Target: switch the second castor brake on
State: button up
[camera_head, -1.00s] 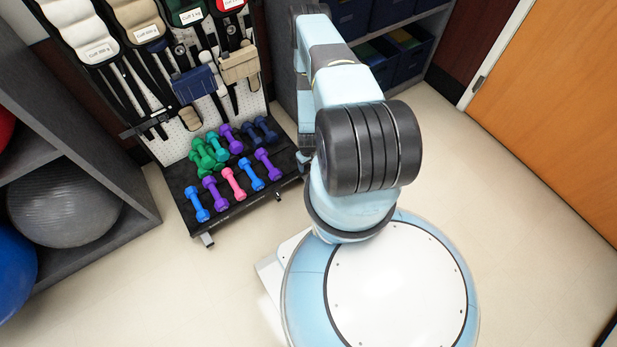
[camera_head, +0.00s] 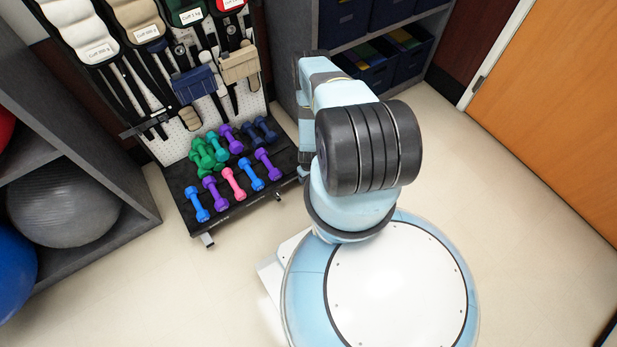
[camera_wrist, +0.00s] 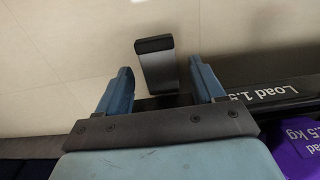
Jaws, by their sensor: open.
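In the wrist view, a grey lever with a dark end pad (camera_wrist: 156,68) sticks out from the dark rack edge over the floor; it looks like a castor brake pedal. My gripper (camera_wrist: 160,64) is open, with one blue finger on each side of the lever. Whether either finger touches it, and whether the brake is on or off, I cannot tell. In the head view, the dumbbell rack (camera_head: 240,212) stands on the floor, with a castor (camera_head: 207,240) at its front left corner. My gripper is hidden behind my arm there.
Several coloured dumbbells lie on the rack; a purple one (camera_wrist: 301,150) shows close to my gripper. A shelf with exercise balls (camera_head: 65,203) stands left and bins (camera_head: 408,52) behind. Open floor (camera_head: 520,200) lies to the right, before an orange door (camera_head: 560,110).

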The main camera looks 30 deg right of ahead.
jog(key=shift+c, duration=0.4)
grip_shut()
dwell(0.4)
